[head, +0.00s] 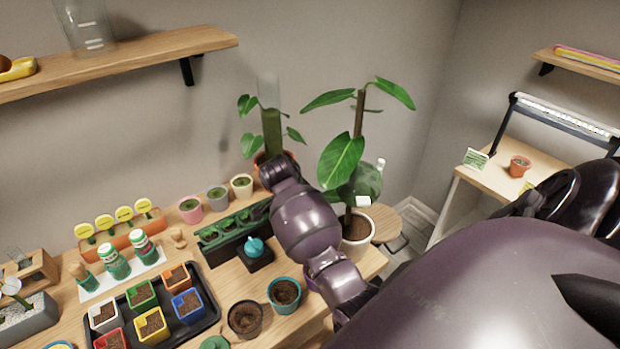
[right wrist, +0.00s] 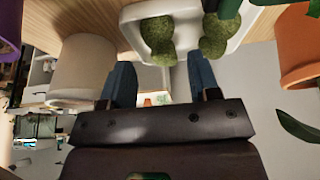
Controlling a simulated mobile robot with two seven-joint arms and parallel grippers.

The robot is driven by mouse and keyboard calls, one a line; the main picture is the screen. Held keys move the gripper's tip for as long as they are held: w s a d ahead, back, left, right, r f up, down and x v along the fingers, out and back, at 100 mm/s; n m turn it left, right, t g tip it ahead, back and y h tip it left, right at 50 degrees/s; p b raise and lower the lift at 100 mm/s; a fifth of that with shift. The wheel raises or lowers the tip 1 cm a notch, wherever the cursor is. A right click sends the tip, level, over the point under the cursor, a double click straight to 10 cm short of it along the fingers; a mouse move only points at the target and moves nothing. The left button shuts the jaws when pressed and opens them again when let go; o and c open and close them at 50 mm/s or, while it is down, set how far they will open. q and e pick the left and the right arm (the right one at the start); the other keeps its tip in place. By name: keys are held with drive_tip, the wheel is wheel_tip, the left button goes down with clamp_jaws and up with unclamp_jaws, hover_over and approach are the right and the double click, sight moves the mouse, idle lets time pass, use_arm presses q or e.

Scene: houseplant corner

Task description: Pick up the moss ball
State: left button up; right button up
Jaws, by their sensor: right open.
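Several green moss balls show in the right wrist view. One moss ball (right wrist: 156,38) lies at the left in a white tray (right wrist: 183,9), and others (right wrist: 216,30) lie to its right. My right gripper (right wrist: 162,80) is open, with its two blue fingers apart and nothing between them. The moss balls are above the fingertips in this picture, apart from them. In the head view my right arm reaches over the table and hides the moss balls and the tray; its fingers cannot be made out. My left gripper is not in view.
A cream pot (right wrist: 87,70) and an orange pot (right wrist: 298,45) flank the right gripper. In the head view a tall plant's white pot (head: 357,237) stands beside the arm. A black tray (head: 208,330) of colored pots and a teal pot (head: 285,292) crowd the table.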

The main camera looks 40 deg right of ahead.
drive_tip(key=shift+x, duration=0.85)
drive_tip(key=x, duration=0.3)
drive_tip(key=shift+s+f+p, duration=0.15)
drive_tip(key=shift+f+p, duration=0.05)
drive_tip(key=shift+p, duration=0.15)
drive_tip(key=shift+d+f, duration=0.25)
drive_tip(key=shift+f, duration=0.35)
drive_tip(key=c, duration=0.7)
